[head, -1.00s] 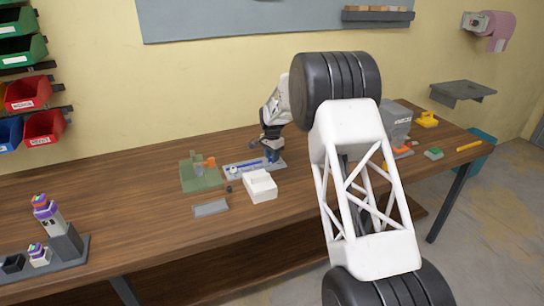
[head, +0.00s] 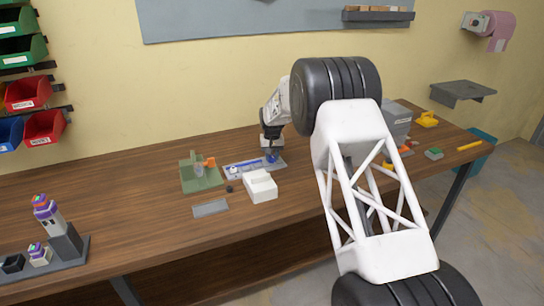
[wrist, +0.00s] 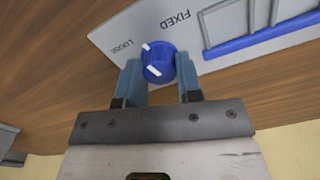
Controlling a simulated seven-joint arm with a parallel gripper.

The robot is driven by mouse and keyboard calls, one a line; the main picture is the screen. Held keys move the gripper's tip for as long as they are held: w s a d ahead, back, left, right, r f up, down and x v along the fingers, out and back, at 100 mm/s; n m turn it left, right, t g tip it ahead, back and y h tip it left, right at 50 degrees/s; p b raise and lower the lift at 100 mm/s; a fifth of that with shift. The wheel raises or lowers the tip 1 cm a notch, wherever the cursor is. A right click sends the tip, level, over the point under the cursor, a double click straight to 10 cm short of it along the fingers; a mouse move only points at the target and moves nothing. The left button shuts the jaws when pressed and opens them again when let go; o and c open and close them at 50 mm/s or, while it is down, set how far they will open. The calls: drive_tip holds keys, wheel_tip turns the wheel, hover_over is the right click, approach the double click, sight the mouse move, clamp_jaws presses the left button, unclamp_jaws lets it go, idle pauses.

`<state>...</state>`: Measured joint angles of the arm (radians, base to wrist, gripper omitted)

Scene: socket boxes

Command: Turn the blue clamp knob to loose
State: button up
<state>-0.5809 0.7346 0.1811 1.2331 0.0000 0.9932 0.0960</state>
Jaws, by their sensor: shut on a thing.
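The blue clamp knob (wrist: 158,60) is a round blue cap with white marks, on a light grey plate (wrist: 120,25) printed LOOSE and FIXED. My gripper (wrist: 158,68) is shut on the knob, one blue-grey finger on each side. One white mark lies on the side towards LOOSE; the other is nearer my gripper, and I cannot tell which is the pointer. In the head view the knob (head: 271,157) is small, under my gripper (head: 271,151) at the right end of the plate (head: 240,171).
A blue-edged frame (wrist: 262,40) is on the plate beside the knob. A green fixture (head: 202,178) stands left of the plate, and a white box (head: 260,187) in front. A grey machine (head: 396,122) is to the right.

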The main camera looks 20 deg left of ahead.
drive_tip(key=n, duration=0.6)
drive_tip(key=shift+n, duration=0.3)
idle(0.4)
drive_tip(key=o, duration=0.9)
drive_tip(key=shift+o, duration=0.2)
drive_tip(key=shift+r, duration=0.15)
drive_tip(key=shift+r, duration=3.8)
